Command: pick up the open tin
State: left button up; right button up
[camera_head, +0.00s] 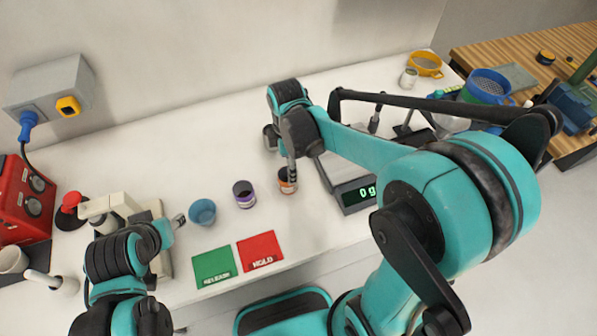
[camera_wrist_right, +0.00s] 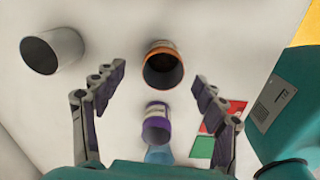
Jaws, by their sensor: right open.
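One has an orange label (camera_head: 287,181) and one has a purple label (camera_head: 244,193). I cannot tell which is the task's open tin. In the right wrist view the orange tin (camera_wrist_right: 163,65) lies between and just beyond the fingers, its dark inside showing; the purple tin (camera_wrist_right: 157,125) is lower. My right gripper (camera_head: 281,155) is open and empty above the orange tin, partly covering it in the head view. My left gripper (camera_head: 176,221) is beside the blue cup (camera_head: 202,212); its jaw state is unclear.
A grey cylinder (camera_wrist_right: 52,50) is at upper left in the wrist view. Green (camera_head: 214,266) and red (camera_head: 260,251) mats lie at the front edge. A scale (camera_head: 355,195) reading 0 g is right of the tins. A red box (camera_head: 22,200) stands far left.

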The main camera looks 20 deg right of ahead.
notch_tip(320, 180, down, 3)
jog(key=shift+w+f+n+b, duration=0.1)
jog(key=shift+n+b, duration=0.3)
jog(key=shift+b, duration=0.15)
jog(key=f, duration=0.1)
jog(key=f+b, duration=0.1)
jog(key=f, duration=0.1)
jog(key=f+b, duration=0.1)
jog(key=f, duration=0.1)
jog(key=shift+s+a+f, duration=0.1)
jog(key=shift+s+a, duration=0.15)
jog(key=shift+a, duration=0.05)
jog(key=shift+c, duration=1)
jog(key=c, duration=1.4)
